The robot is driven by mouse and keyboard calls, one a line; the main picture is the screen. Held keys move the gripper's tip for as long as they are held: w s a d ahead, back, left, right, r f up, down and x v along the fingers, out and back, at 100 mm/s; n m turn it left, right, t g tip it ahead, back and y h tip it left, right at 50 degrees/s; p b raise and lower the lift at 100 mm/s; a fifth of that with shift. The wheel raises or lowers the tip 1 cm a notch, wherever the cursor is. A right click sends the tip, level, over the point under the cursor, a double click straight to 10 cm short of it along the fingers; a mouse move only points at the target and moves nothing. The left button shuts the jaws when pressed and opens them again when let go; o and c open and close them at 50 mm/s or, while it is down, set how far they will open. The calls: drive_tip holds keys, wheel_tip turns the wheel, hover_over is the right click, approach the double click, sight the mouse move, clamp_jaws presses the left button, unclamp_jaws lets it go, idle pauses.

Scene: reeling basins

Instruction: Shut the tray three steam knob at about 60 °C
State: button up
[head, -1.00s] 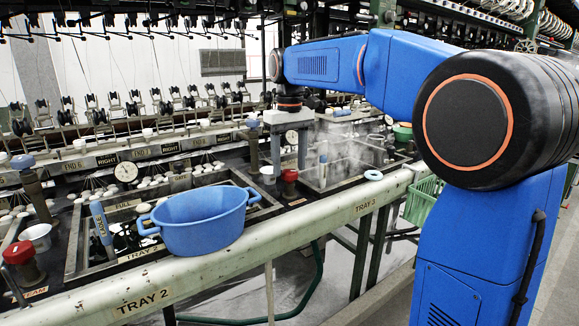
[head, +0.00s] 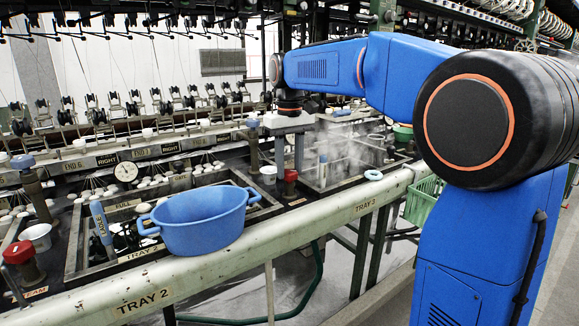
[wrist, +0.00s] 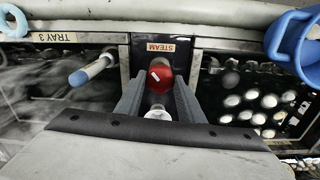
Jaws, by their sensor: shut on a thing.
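A TRAY 3 label (head: 366,204) marks the rail. The dial behind the fingers is hidden in the head view, so no temperature can be read.
A blue basin (head: 200,222) rests on the rail to the left. A blue-topped valve (head: 253,121) stands just left of my gripper. Another red knob (head: 18,252) is at far left. Steam (head: 350,150) rises from the basin on the right. A blue ring (head: 373,175) lies near the rail.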

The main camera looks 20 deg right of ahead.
sight(290, 171)
drive_tip(key=m, duration=0.4)
drive_tip(key=shift+m, duration=2)
drive_tip(key=o, duration=1.1)
drive_tip(key=shift+c, duration=0.2)
wheel_tip(290, 171, up, 18)
drive_tip(key=shift+f, duration=0.25)
